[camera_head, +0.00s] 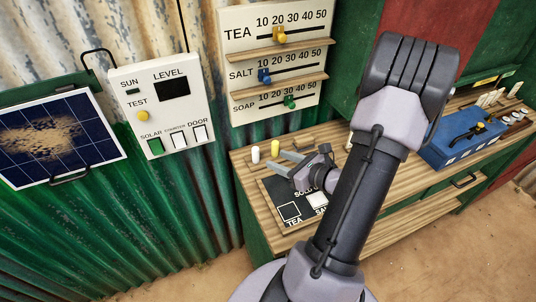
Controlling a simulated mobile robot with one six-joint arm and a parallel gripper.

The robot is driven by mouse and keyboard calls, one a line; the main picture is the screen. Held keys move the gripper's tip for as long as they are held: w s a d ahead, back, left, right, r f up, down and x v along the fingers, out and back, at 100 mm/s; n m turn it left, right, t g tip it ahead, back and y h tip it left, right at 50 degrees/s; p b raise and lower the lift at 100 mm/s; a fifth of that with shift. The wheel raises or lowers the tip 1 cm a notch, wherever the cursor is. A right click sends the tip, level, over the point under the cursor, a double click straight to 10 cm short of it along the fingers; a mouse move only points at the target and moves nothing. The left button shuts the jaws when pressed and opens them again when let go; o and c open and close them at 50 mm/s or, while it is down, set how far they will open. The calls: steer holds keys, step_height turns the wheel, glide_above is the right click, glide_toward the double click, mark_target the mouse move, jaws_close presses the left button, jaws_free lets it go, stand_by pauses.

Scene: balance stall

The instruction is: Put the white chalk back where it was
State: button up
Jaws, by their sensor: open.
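The white chalk (255,154) stands upright near the back left corner of the wooden counter (244,168). A yellow chalk (275,148) stands upright just to its right. My gripper (275,162) is open and reaches left over the counter, its fingers just in front of the two chalks. Nothing shows between its fingers, and it appears apart from the white chalk. I cannot tell whether the chalks stand in holes or on the bare surface. A black board (272,196) with the words SOLD, TEA and part of another label lies under my gripper, which partly hides it.
A slider panel (232,52) for tea, salt and soap hangs behind the counter. A switch panel (128,96) and a dusty solar panel (92,150) are at left. A blue box (460,155) stands on the counter's right part. My arm hides the counter's middle.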

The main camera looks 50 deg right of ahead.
steer(key=shift+s, duration=0.15)
steer(key=w+a+r+n+g+y, duration=0.1)
steer(key=w+a+r+n+y, duration=0.1)
steer(key=a+r+n, duration=0.3)
steer(key=w+a+r+n+g+y, duration=0.1)
steer(key=w+a+n+y, duration=0.2)
steer(key=a, duration=0.4)
steer(key=w+a+r+n+g+y, duration=0.1)
steer(key=w+a+r+n+y, duration=0.15)
steer(key=a, duration=0.25)
steer(key=s+a+r+n+g+h, duration=0.2)
steer(key=s+a+r+n, duration=0.3)
steer(key=a+n, duration=0.5)
steer(key=s+a+r+n+g+h, duration=0.2)
steer(key=s+a+r+n, duration=0.3)
steer(key=a+n, duration=0.4)
steer(key=s+n+g, duration=0.1)
steer(key=n, duration=0.2)
steer(key=shift+a, duration=0.4)
steer(key=shift+n, duration=0.25)
